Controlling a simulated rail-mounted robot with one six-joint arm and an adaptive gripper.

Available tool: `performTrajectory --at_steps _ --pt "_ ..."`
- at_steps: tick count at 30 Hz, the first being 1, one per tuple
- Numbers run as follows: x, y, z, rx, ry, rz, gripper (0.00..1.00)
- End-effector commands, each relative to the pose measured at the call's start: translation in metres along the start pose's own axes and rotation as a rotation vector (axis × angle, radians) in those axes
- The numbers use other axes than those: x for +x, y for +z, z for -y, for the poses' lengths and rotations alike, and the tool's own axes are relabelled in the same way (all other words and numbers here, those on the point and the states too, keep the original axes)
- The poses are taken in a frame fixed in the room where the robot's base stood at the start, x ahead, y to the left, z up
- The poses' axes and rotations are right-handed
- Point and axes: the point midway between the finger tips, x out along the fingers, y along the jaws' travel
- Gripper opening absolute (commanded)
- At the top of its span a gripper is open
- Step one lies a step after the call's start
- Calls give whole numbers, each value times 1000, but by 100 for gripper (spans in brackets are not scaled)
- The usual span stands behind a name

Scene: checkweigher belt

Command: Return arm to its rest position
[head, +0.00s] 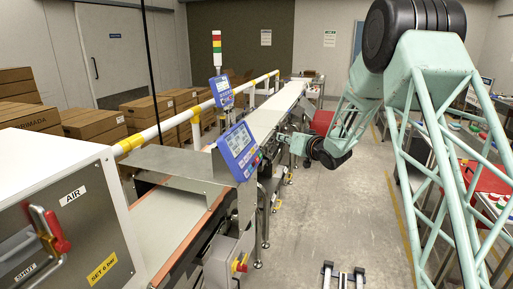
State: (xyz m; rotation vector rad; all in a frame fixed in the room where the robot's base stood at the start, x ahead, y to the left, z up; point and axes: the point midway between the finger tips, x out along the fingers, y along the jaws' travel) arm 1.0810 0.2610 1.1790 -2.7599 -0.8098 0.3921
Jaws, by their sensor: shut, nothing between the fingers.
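My mint-green arm comes in from the upper right and bends down to the middle of the view. My gripper (282,137) is small and dark at its end and points left, beside the right edge of the conveyor belt (272,117). It is just right of and beyond the blue display panel (238,150). The gripper is shut and holds nothing. Its fingertips are small at this distance.
A yellow-and-white rail (190,112) runs along the belt. Cartons (95,125) are stacked at left. A table (488,205) stands at right. Floor between is mostly clear.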

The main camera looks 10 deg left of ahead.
Motion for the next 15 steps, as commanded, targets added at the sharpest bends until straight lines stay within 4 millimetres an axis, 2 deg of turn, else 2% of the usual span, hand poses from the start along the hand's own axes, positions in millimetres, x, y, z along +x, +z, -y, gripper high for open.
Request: performTrajectory --at_steps 7,15 --pt "-10 -7 -7 -1 1 1 0" --pt "-12 -8 -9 0 0 1 0"
